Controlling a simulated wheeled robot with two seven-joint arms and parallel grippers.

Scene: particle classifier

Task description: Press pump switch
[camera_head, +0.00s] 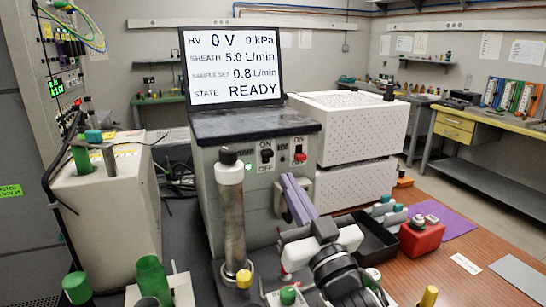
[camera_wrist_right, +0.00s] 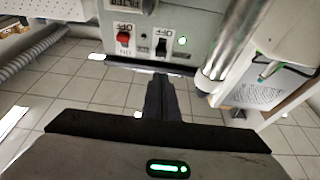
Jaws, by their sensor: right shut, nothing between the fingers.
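The instrument box (camera_head: 207,185) has two ON/OFF switches on its front, a black switch (camera_head: 266,155) and a red switch (camera_head: 300,157). I cannot tell from the labels which is the pump switch. The right wrist view shows the panel upside down, with the red switch (camera_wrist_right: 123,38) left of the black switch (camera_wrist_right: 161,47). My right gripper (camera_head: 287,181) is shut and empty, its purple fingers pointing up at the panel just below the switches. In the right wrist view, its dark fingertips (camera_wrist_right: 159,79) lie below the black switch, apart from it. My left gripper is not in view.
A metal cylinder (camera_head: 232,215) stands left of the switches. A green light (camera_head: 248,167) glows beside the black switch. The screen (camera_head: 232,66) reads READY, 0 V and 0 kPa. A black tray (camera_head: 372,240) and a red container (camera_head: 421,238) are to the right.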

